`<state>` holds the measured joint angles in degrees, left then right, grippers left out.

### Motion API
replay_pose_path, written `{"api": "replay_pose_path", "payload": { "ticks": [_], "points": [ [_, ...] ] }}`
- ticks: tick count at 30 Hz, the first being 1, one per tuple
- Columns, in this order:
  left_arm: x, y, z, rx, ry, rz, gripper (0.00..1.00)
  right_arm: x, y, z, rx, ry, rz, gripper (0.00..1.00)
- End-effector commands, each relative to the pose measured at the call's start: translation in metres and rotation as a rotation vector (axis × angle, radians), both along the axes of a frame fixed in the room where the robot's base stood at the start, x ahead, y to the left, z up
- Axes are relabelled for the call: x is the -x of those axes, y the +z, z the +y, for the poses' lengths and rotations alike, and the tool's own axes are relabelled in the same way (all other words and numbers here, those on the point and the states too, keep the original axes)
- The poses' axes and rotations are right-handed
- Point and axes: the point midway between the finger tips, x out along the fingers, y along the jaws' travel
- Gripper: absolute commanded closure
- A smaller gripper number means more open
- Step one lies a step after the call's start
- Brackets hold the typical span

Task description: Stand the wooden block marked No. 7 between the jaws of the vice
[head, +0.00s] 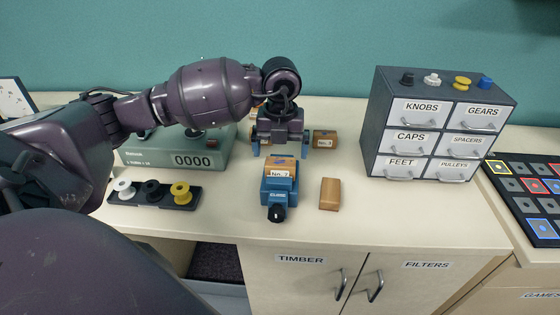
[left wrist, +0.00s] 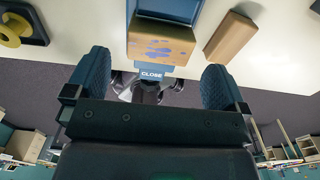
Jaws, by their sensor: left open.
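The blue vice (head: 279,197) stands on the counter with its dark handle (head: 277,213) towards the front. The wooden block marked No. 7 (head: 279,174) is at the top of the vice, its label facing front and purple marks on it. In the left wrist view the block (left wrist: 160,45) has blue vice parts on two opposite sides; whether the jaws grip it I cannot tell. My left gripper (head: 280,146) is open and empty, behind and above the block. Its fingers also show spread apart in the left wrist view (left wrist: 155,78). My right gripper is out of view.
A block marked No. 3 (head: 324,139) lies behind right, and a plain wooden block (head: 330,194) lies right of the vice. A green counter box (head: 180,154) and a tray of knobs (head: 154,194) are left. A drawer cabinet (head: 435,127) stands right.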

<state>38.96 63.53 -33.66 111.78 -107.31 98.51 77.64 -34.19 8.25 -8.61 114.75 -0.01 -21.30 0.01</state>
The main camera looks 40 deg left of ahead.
Motion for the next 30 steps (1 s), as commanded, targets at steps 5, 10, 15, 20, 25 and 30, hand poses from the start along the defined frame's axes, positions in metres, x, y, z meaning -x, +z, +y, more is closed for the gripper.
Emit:
{"api": "replay_pose_path", "payload": {
  "ticks": [5,10,15,20,25,30],
  "points": [
    [0.000,0.034,0.000,0.000,0.000,-0.004,0.00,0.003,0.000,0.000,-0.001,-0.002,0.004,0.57],
    [0.000,0.054,0.000,0.000,-0.001,-0.001,0.00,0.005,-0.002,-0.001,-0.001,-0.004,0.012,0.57],
    [0.000,0.062,0.000,0.001,0.000,0.000,0.00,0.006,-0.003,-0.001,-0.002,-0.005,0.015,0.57],
    [0.000,0.063,0.000,0.001,0.000,0.001,0.00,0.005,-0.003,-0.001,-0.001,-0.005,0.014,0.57],
    [0.000,0.062,0.000,0.001,0.000,0.001,0.00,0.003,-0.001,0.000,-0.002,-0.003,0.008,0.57],
    [0.000,0.062,0.000,0.001,0.000,0.001,0.00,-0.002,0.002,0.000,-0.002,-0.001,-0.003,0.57]
  ]
}}
